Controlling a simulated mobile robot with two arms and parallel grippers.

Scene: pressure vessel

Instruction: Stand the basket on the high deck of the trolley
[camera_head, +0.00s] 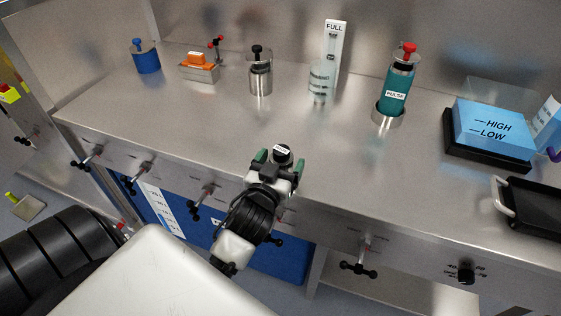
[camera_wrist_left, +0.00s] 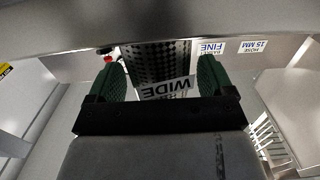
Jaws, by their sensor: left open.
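A dark perforated cylinder, which looks like a basket (camera_wrist_left: 158,58), is between the fingers of my left gripper (camera_wrist_left: 162,78) in the left wrist view. A white label reading WIDE (camera_wrist_left: 166,88) shows at its near end. In the head view, a dark round top with a small white label (camera_head: 282,150) shows between the green fingertips of my left gripper (camera_head: 280,163), at the front edge of the steel bench. The fingers are open on either side of it; I cannot tell whether they touch it. My right gripper is not in view. I cannot make out the trolley.
The steel bench (camera_head: 300,125) carries a blue pot (camera_head: 146,60), a lidded metal canister (camera_head: 260,75), a clear cylinder (camera_head: 321,80), a teal bottle (camera_head: 398,85), a HIGH/LOW panel (camera_head: 490,125) and a black tray (camera_head: 535,207). Valve handles (camera_head: 358,268) stick out along its front. Other labels (camera_wrist_left: 212,47) show in the wrist view.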

